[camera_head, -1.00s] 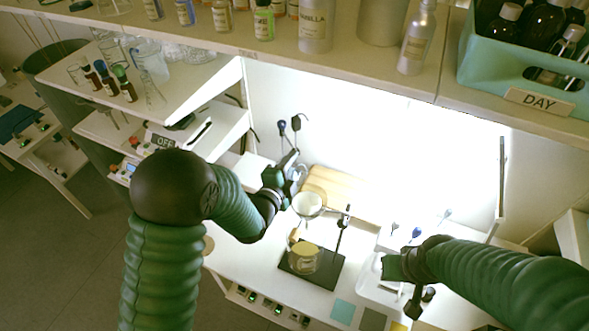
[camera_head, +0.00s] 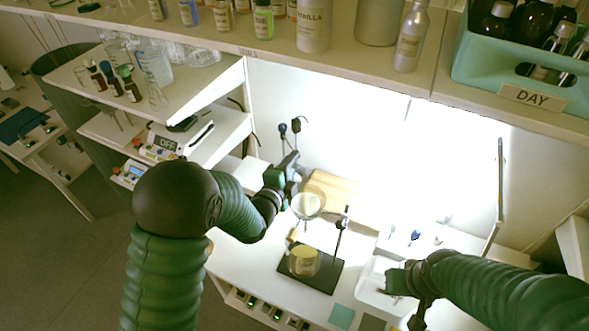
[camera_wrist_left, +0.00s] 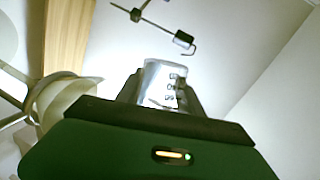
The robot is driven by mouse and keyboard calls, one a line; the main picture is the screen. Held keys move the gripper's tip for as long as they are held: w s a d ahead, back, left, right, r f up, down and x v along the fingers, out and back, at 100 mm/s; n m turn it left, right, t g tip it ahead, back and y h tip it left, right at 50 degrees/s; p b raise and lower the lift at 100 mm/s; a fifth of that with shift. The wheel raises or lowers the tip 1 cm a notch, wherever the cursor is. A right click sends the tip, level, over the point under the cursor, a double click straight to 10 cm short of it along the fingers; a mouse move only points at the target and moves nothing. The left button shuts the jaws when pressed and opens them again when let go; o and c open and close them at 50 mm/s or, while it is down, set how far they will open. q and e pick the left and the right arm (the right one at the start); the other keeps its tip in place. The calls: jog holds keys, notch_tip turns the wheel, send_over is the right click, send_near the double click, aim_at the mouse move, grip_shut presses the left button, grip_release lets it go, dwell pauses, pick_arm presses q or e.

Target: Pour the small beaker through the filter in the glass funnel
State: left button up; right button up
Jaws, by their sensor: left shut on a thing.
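The glass funnel with a pale filter (camera_head: 308,204) stands on a stand with a dark base (camera_head: 322,276). Below it is a glass vessel with yellowish contents (camera_head: 304,262). My left gripper (camera_head: 291,166) is just behind and above the funnel, to its left. In the left wrist view it is shut on the small beaker (camera_wrist_left: 161,82), a clear glass with dark markings. The funnel shows there at the left (camera_wrist_left: 62,98), beside the gripper and apart from the beaker. The beaker's contents cannot be made out. My right gripper (camera_head: 408,300) is low at the right; its fingers are unclear.
A wooden board (camera_head: 335,187) lies behind the funnel. A white tray (camera_head: 370,290) is near my right gripper. Shelves with glassware (camera_head: 150,75) stand at the left. An upper shelf with bottles (camera_head: 314,28) and a teal crate (camera_head: 510,75) overhangs the bench.

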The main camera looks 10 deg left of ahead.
pick_arm(q)
jog(key=shift+s+d+r, duration=0.1)
jog(key=shift+d+r, duration=0.05)
pick_arm(e)
jog(key=shift+s+d+f, duration=0.15)
jog(key=shift+s+d, duration=0.1)
jog(key=shift+s, duration=0.1)
pick_arm(q)
jog(key=shift+b, duration=0.35)
pick_arm(e)
jog(key=shift+w+a+f, duration=0.15)
jog(key=shift+f, duration=0.15)
pick_arm(q)
jog(key=shift+s+d+m, duration=0.1)
jog(key=shift+m, duration=0.2)
pick_arm(e)
jog(key=shift+f, duration=0.2)
pick_arm(q)
jog(key=shift+s+d+r+t+b, duration=0.15)
jog(key=shift+t+b, duration=0.15)
jog(key=shift+b, duration=0.4)
pick_arm(e)
jog(key=shift+f, duration=0.45)
